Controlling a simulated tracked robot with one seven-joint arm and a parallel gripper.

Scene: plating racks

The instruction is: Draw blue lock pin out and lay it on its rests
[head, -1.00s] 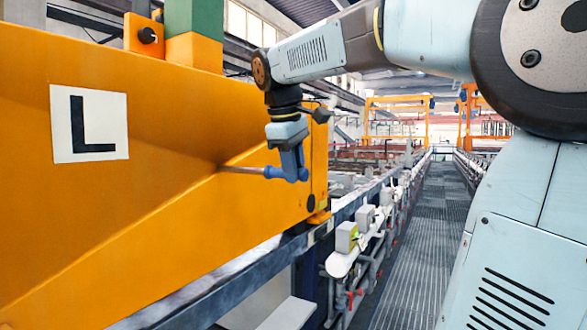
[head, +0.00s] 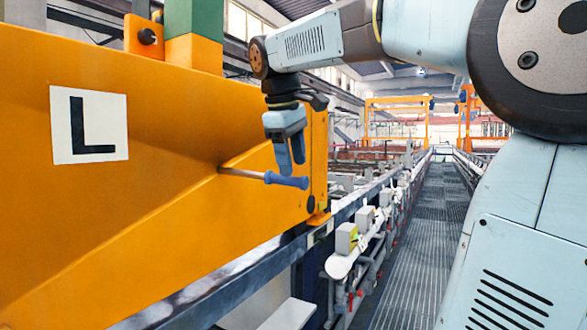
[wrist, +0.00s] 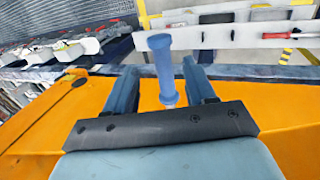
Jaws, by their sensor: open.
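The blue lock pin (head: 287,180) has a blue handle and a thin metal shaft. The shaft still enters the sloping face of the orange beam (head: 190,215), so its inner end is hidden. The handle sticks out to the right, tilted slightly down. In the wrist view, the blue handle (wrist: 162,70) shows between the two spread fingers with a gap on each side.
A white plate marked L (head: 89,123) is on the beam. A blue-grey rail (head: 200,285) runs below it. A grated walkway (head: 415,250) lies to the right, with pipes and grey boxes alongside. A red-handled tool (wrist: 290,35) lies on a pale board in the wrist view.

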